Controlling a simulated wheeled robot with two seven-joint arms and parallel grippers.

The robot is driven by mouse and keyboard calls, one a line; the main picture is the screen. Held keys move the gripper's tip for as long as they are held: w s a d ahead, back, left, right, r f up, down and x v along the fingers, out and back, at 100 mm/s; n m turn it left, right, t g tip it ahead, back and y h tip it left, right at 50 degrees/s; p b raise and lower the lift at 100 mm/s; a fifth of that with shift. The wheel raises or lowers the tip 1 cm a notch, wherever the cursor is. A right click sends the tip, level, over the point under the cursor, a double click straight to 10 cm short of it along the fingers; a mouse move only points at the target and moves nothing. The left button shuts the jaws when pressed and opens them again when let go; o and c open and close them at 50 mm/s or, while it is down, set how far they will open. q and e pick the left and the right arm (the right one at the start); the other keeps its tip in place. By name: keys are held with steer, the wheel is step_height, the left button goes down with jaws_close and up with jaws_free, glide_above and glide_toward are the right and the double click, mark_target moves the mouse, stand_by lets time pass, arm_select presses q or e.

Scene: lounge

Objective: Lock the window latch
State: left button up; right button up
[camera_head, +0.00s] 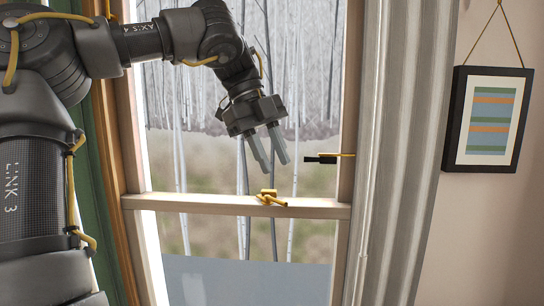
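The brass window latch (270,197) sits on the middle of the wooden sash rail (215,205). Its short lever points to the right and slightly toward me. My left gripper (270,164) is above the latch with its two grey fingers pointing down. The fingers are apart with a gap between them, and nothing is held. They look clear of the latch.
A small brass and black fitting (330,157) sticks out from the right window frame, right of the gripper. A pale curtain (400,150) hangs at the right. A framed picture (489,120) hangs on the wall.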

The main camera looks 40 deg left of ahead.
arm_select(q)
steer(key=shift+w+p, duration=0.1)
steer(key=shift+p, duration=0.2)
steer(key=shift+c, duration=1.1)
steer(key=w+n+p, duration=0.1)
steer(key=w+p, duration=0.1)
steer(key=p, duration=0.2)
steer(key=shift+f+g, duration=0.15)
steer(key=shift+g, duration=0.25)
jaws_close()
steer(key=w+a+f+n+t+y, duration=0.1)
steer(key=w+a+n+y, duration=0.1)
steer(key=n, duration=0.6)
steer(key=w+a+f+n+t+y+p, duration=0.1)
steer(key=w+a+n, duration=0.3)
steer(key=n, duration=0.5)
steer(key=shift+w+a+f+n+t+y, duration=0.3)
steer(key=shift+a+f+t+y, duration=0.2)
steer(key=shift+a+f+y, duration=0.1)
